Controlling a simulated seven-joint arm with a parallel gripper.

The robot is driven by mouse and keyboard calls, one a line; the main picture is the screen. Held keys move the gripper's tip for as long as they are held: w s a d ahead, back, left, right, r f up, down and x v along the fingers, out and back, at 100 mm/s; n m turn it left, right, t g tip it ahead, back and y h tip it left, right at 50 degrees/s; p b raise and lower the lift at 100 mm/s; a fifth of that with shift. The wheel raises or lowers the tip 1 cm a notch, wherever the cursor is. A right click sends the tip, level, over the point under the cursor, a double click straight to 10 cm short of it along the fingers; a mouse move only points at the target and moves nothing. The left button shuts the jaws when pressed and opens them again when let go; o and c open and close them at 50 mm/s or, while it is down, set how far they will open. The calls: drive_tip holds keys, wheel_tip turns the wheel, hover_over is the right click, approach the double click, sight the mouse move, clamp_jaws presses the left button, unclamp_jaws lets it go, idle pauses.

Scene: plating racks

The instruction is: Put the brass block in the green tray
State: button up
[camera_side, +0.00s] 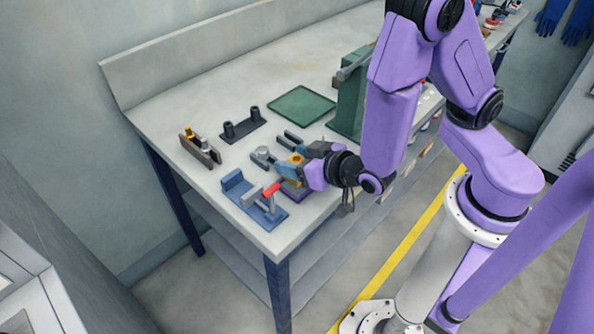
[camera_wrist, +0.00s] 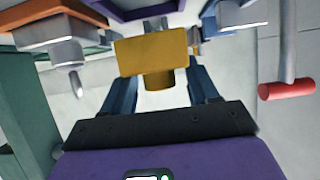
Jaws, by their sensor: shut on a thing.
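The brass block (camera_wrist: 150,52) is between the blue fingers of my gripper (camera_wrist: 163,88) in the wrist view, with a round brass part (camera_wrist: 160,78) just below it in the picture. In the side view the brass block (camera_side: 297,157) shows as a small yellow patch at the tip of my gripper (camera_side: 300,160). My gripper is shut on the block, near the table's front edge. I cannot tell how far the block is above the table. The flat green tray (camera_side: 302,104) lies farther back on the table and looks empty.
A blue fixture (camera_side: 238,186) with a red handle (camera_side: 272,189) stands close to my gripper. A grey round part (camera_side: 262,156) is beside it. A two-post dark rack (camera_side: 243,129) and a narrow rack (camera_side: 200,150) stand left. A green machine (camera_side: 350,95) stands right of the tray.

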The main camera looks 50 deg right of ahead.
drive_tip(key=shift+f, duration=1.8)
drive_tip(key=shift+f, duration=0.15)
drive_tip(key=o, duration=1.5)
drive_tip(key=shift+c, duration=0.2)
drive_tip(key=shift+s, duration=0.1)
drive_tip(key=v, duration=0.7)
drive_tip(key=shift+s, duration=0.15)
